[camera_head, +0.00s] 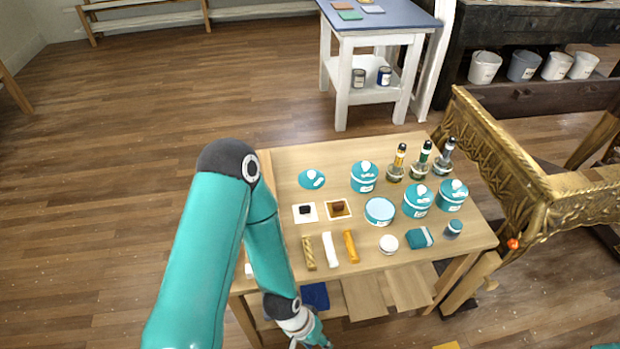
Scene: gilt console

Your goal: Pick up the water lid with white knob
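A teal lid with a white knob (312,179) lies flat near the back left of the wooden workbench (290,155). An open teal pot (380,211) with a pale inside stands to its right and nearer the front. My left gripper (312,338) hangs low at the bottom edge of the view, in front of the bench and well away from the lid. It is partly cut off, and its opening does not show. My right gripper is not in view.
Lidded teal pots (364,177) and dark-capped bottles (420,160) stand at the bench's back right. Small blocks on cards (338,208) and several sticks (330,250) lie in front of the lid. A gilt console (520,175) stands close on the right.

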